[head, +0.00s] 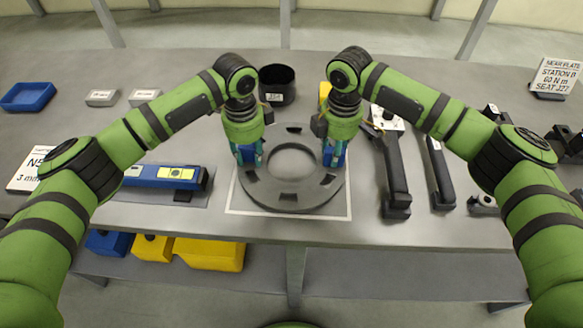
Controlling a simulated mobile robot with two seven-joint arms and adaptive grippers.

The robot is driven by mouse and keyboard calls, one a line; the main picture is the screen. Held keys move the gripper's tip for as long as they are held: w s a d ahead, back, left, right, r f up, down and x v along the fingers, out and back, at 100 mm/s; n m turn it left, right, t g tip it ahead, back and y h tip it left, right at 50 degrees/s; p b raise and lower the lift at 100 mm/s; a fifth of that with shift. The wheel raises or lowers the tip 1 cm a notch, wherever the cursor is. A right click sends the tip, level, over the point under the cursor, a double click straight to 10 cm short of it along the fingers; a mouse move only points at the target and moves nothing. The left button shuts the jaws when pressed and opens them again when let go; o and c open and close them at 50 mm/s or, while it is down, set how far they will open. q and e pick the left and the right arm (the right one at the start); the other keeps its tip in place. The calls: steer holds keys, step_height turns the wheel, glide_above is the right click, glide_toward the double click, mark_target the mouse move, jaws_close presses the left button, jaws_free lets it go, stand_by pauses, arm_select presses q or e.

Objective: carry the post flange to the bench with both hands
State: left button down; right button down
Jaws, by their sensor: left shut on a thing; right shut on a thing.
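The post flange (292,198) is a large dark grey ring with slots and a central hole. It lies over a white-outlined square (341,210) on the grey bench (200,225); whether it touches the surface is hard to tell. My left gripper (249,158) points down at the ring's left side and is shut on it. My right gripper (333,157) points down at the ring's right side and is shut on it. The fingertips and the exact contact are partly hidden by the gripper bodies.
A black cup (277,84) stands behind the ring. A blue tool (165,176) lies left of it, and dark long-handled tools (394,178) lie close to the right. A blue tray (28,97) is at the far left, a sign (556,77) at the back right. Yellow bins (208,254) sit below.

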arm_select(q)
steer(key=shift+f, duration=0.35)
arm_select(e)
steer(key=shift+f, duration=0.35)
arm_select(q)
steer(key=c, duration=1.2)
jaws_free()
steer(key=shift+f+b, duration=0.1)
steer(key=shift+b, duration=0.2)
arm_select(e)
steer(key=c, duration=1.2)
jaws_free()
steer(key=shift+f, duration=0.1)
arm_select(q)
steer(key=o, duration=0.3)
arm_select(e)
steer(key=o, duration=0.3)
arm_select(q)
steer(key=shift+o, duration=0.2)
steer(key=shift+s, duration=0.1)
arm_select(e)
steer(key=shift+o, duration=0.2)
steer(key=shift+s, duration=0.1)
arm_select(q)
steer(key=shift+r, duration=0.25)
